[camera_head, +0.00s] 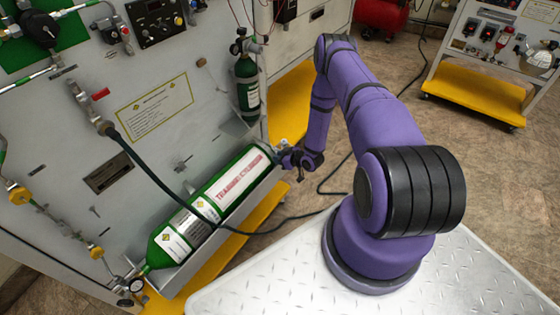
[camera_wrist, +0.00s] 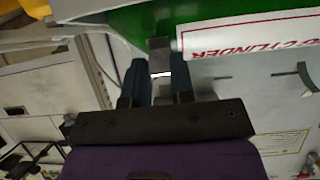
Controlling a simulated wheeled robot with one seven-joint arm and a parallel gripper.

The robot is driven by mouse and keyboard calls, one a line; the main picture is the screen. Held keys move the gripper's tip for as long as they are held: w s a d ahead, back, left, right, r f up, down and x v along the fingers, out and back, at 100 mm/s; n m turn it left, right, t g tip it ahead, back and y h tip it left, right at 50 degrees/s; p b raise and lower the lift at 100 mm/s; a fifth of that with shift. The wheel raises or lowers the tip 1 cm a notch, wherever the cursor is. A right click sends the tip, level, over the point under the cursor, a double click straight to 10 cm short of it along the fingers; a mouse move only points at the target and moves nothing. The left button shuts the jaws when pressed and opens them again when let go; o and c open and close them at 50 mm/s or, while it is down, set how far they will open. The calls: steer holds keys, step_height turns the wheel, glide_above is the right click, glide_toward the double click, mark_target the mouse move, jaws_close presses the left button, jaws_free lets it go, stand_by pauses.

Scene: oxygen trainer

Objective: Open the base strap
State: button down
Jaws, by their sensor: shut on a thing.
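The green oxygen cylinder (camera_head: 158,254) lies slanted in a grey tray along the panel's foot in the head view, its valve end at lower left. My gripper (camera_head: 284,158) is at its far right end. In the wrist view the two dark fingers of my gripper (camera_wrist: 159,77) are shut on a narrow dark strap piece (camera_wrist: 160,46) that reaches up to the green cylinder wall (camera_wrist: 205,14), left of the white label. I take this piece for the base strap. In the head view my gripper and arm hide it, and its fastening is not clear.
A black hose (camera_head: 165,187) crosses over the cylinder and runs across the floor. A small upright green cylinder (camera_head: 246,80) stands behind. A yellow base ledge (camera_head: 212,268) runs along the tray. My white platform is at the front, with open floor to the right.

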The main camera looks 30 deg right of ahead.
steer(key=w+r+g, duration=0.1)
steer(key=r, duration=0.1)
steer(key=w+r+g+h, duration=0.1)
steer(key=r+g, duration=0.1)
steer(key=r, duration=0.1)
steer(key=w+a+r+g, duration=0.1)
steer(key=r, duration=0.2)
steer(key=shift+h, duration=0.3)
steer(key=w+a+r, duration=0.2)
steer(key=w+r, duration=0.3)
steer(key=c, duration=1)
jaws_free()
steer(key=shift+o, duration=0.2)
steer(key=shift+s, duration=0.1)
steer(key=v, duration=1)
steer(key=shift+r, duration=0.45)
steer(key=shift+d, duration=0.1)
